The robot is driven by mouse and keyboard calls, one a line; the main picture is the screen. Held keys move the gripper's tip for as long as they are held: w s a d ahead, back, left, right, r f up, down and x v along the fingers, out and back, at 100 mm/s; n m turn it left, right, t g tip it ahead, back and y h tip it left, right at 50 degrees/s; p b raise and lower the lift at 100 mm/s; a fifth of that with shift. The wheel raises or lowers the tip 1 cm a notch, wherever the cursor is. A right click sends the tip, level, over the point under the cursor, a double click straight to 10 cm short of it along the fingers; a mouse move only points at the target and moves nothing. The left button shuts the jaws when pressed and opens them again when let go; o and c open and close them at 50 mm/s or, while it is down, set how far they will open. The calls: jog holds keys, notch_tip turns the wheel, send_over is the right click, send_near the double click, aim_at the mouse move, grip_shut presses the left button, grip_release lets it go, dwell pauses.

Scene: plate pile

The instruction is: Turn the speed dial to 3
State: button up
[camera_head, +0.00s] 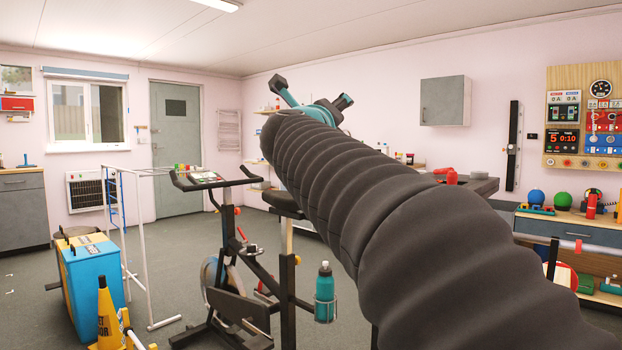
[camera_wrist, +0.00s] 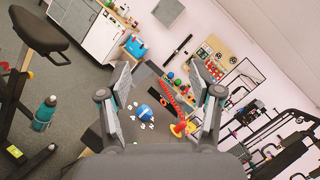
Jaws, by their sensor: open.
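A wooden control board (camera_head: 570,76) hangs on the pink wall at the far right of the head view. It bears a round gauge (camera_head: 600,89), a dark display (camera_head: 562,141) showing a red 5 and 0:10, and a row of small round knobs along its bottom. I cannot tell which is the speed dial or where it points. The board also shows small and tilted in the wrist view (camera_wrist: 213,48). My gripper (camera_wrist: 161,76) is open and empty, well away from the board. In the head view, my gripper (camera_head: 311,93) is partly hidden behind my arm.
An exercise bike (camera_head: 238,297) with a teal bottle (camera_head: 325,290) stands near the middle. A blue box (camera_head: 92,280) and a yellow cone (camera_head: 108,318) are at lower left. A drawer bench (camera_head: 553,232) with coloured balls stands below the board. Grey floor is open toward the door.

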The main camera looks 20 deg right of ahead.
jog(key=d+f+m+g, duration=0.2)
jog(key=m+g, duration=0.1)
jog(key=m, duration=0.1)
jog(key=d+f+m+g+y, duration=0.1)
jog(key=d+f+m+g, duration=0.1)
jog(key=f+m+g, duration=0.1)
jog(key=d+f+m+g, duration=0.2)
jog(key=m+g, duration=0.1)
jog(key=m, duration=0.3)
jog(key=shift+s+d+f, duration=0.15)
jog(key=shift+s+f, duration=0.05)
jog(key=shift+s, duration=0.15)
jog(key=shift+f+m+g+y, duration=0.35)
jog(key=shift+m+g+y, duration=0.05)
jog(key=shift+d+f, duration=0.1)
jog(key=shift+f, duration=0.05)
jog(key=x, duration=1.3)
jog(key=shift+w+d+f, duration=0.1)
jog(key=shift+d+f, duration=0.05)
jog(key=c, duration=1.1)
